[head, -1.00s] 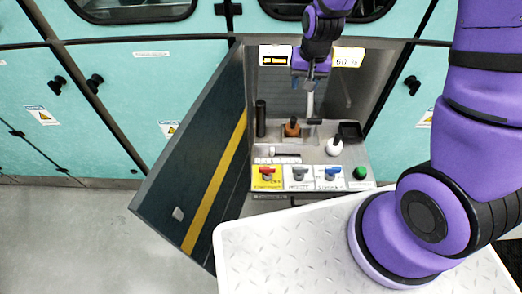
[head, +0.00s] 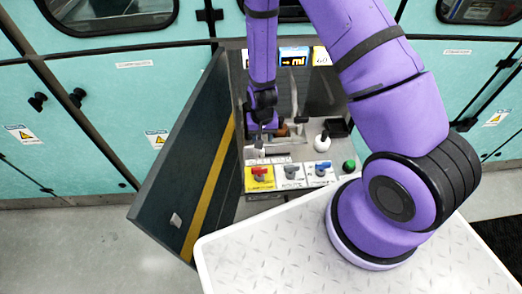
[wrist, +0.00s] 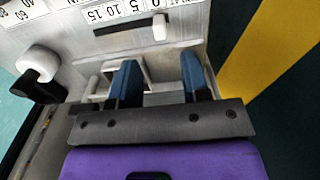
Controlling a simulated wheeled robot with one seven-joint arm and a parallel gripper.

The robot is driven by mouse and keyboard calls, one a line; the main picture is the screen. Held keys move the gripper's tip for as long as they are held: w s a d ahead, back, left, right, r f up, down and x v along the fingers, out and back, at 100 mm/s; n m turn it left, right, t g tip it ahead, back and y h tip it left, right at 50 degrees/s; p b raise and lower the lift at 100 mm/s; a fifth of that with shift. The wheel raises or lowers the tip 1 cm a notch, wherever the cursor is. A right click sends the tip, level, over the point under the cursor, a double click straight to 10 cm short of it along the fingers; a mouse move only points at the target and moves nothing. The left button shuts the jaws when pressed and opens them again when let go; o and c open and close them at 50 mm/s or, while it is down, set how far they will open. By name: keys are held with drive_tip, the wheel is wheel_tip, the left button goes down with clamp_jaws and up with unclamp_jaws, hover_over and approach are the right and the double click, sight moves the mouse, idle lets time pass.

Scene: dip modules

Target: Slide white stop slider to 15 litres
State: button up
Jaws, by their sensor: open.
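The white stop slider (wrist: 159,26) is a small white block in the wrist view. It stands at the right end of a dark slot (wrist: 122,25), beside the 0 mark of a scale plate (wrist: 120,9) that reads 0, 5, 10, 15 towards the left. My gripper (wrist: 158,78) is open, with two blue fingers apart and nothing between them. The slider is ahead of the fingers, roughly in line with the gap and not touched. In the head view my gripper (head: 262,131) hangs over the left part of the panel; the slider cannot be made out there.
A grey bracket (wrist: 92,85) lies by the left finger. A white-and-black knob (wrist: 38,62) is at left. The head view shows red (head: 260,171) and blue (head: 320,168) switches, a green button (head: 349,166), a white ball knob (head: 322,143) and an open dark door (head: 185,165).

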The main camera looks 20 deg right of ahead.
sight(263, 150)
wheel_tip(263, 150, down, 8)
drive_tip(key=shift+f, duration=0.15)
idle(0.3)
clamp_jaws()
drive_tip(key=shift+d, duration=0.1)
